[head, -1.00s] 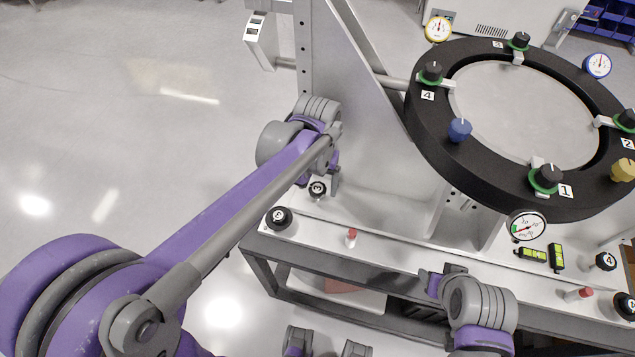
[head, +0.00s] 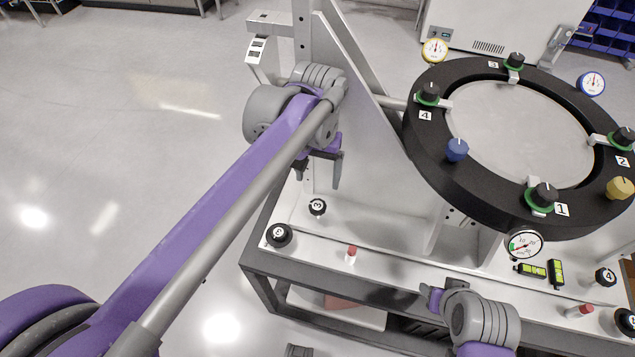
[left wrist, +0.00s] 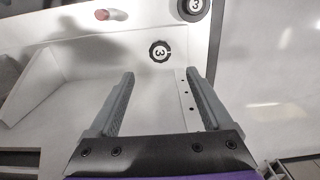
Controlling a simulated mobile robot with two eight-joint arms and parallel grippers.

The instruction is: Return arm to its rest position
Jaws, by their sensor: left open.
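My left arm, purple and grey, reaches in from the lower left in the head view. Its gripper (head: 318,172) is open and empty, pointing down above the left end of the white bench top (head: 385,262). In the left wrist view the two fingers of this gripper (left wrist: 158,88) stand apart with nothing between them.
The black mirror ring (head: 425,165) with several knobs and gauges stands right of my left gripper. An upright metal post (head: 303,35) rises right behind my left wrist. A red-tipped peg (head: 351,254) stands on the bench. Open floor (head: 110,150) lies to the left.

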